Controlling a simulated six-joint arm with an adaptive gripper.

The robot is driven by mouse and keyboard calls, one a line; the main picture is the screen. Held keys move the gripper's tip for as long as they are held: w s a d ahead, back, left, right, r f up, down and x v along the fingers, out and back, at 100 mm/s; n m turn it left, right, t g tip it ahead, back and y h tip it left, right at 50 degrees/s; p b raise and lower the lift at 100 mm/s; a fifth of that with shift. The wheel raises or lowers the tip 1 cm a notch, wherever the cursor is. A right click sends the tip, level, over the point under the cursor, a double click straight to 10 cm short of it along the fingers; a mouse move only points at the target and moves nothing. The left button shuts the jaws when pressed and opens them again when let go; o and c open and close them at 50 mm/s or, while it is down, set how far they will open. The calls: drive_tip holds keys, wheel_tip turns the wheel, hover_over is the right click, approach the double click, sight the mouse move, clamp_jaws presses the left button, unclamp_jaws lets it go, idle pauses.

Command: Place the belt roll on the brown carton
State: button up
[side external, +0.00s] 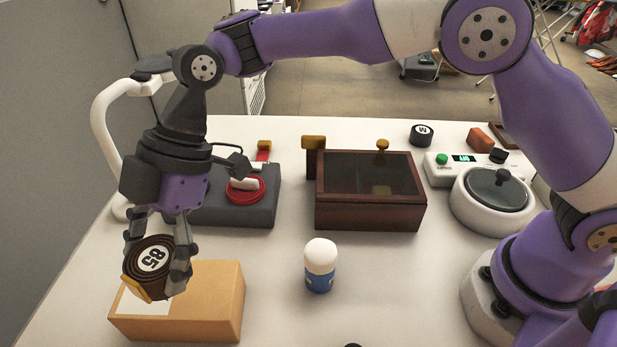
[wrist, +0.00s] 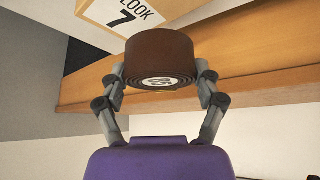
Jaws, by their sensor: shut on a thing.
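The belt roll (side external: 149,262) is a dark brown coil with a white label reading 85. My gripper (side external: 158,256) is shut on it, with one finger on each side. The roll is tilted and appears over the left part of the brown carton (side external: 226,296). The carton is a tan box with a white label on its top. In the wrist view the roll (wrist: 160,54) sits between my fingertips (wrist: 161,80). I cannot tell whether the roll touches the carton.
A blue bottle with a white cap (side external: 319,266) stands right of the carton. A dark wooden box with a glass lid (side external: 369,217) is behind it. A grey block with a red coil (side external: 262,208) and a white curved stand (side external: 100,130) are behind my gripper.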

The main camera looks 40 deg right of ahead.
sight(168, 272)
drive_tip(key=shift+w+d+f, duration=0.15)
drive_tip(key=shift+w+f, duration=0.3)
drive_tip(key=shift+w, duration=0.2)
drive_tip(key=shift+f, duration=1.95)
drive_tip(key=shift+f, duration=0.15)
drive_tip(key=o, duration=1.1)
drive_tip(key=shift+o, duration=0.2)
